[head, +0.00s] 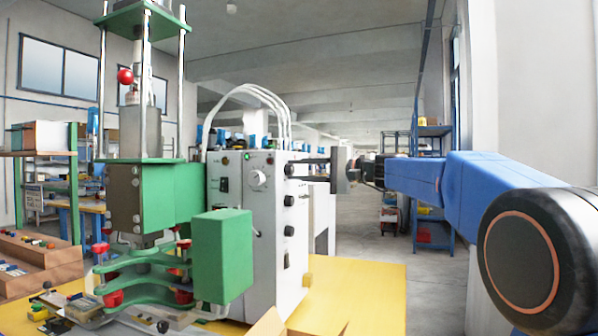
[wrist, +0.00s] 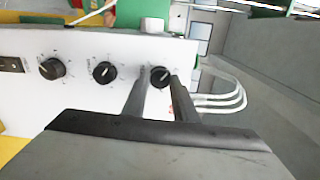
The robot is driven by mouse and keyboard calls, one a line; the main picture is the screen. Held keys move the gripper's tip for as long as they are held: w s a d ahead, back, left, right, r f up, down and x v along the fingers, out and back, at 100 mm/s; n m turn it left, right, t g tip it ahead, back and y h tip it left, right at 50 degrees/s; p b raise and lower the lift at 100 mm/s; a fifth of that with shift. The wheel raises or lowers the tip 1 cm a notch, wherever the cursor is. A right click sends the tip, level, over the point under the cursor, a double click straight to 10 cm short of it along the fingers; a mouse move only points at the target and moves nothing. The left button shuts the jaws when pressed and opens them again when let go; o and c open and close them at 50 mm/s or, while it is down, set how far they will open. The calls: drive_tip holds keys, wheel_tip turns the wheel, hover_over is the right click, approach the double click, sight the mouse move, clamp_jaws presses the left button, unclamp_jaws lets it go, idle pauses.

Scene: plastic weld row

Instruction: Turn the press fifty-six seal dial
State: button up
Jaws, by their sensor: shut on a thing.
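The press stands at left centre in the head view, with a white control cabinet (head: 245,205) beside its green body. Several black dials run down the cabinet's right-hand side. The top black dial (head: 289,170) is between the fingertips of my gripper (head: 305,170), which reaches in level from the right. In the wrist view, my gripper (wrist: 160,80) is shut on this top dial (wrist: 160,75), one finger on each side. A middle dial (wrist: 104,72) and a further dial (wrist: 52,68) sit free beside it. I cannot read any dial labels.
A white front dial (head: 259,178) is around the cabinet's corner. White hoses (head: 262,95) arch above the cabinet. The yellow table (head: 370,285) is clear below my arm. A blue shelf rack (head: 432,190) stands behind, with open floor before it.

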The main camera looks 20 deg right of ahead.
drive_tip(key=m, duration=0.5)
drive_tip(key=shift+f, duration=0.1)
idle(0.4)
drive_tip(key=o, duration=1)
drive_tip(key=shift+o, duration=0.2)
drive_tip(key=shift+d, duration=0.1)
drive_tip(key=v, duration=1.7)
drive_tip(key=shift+s+d, duration=0.1)
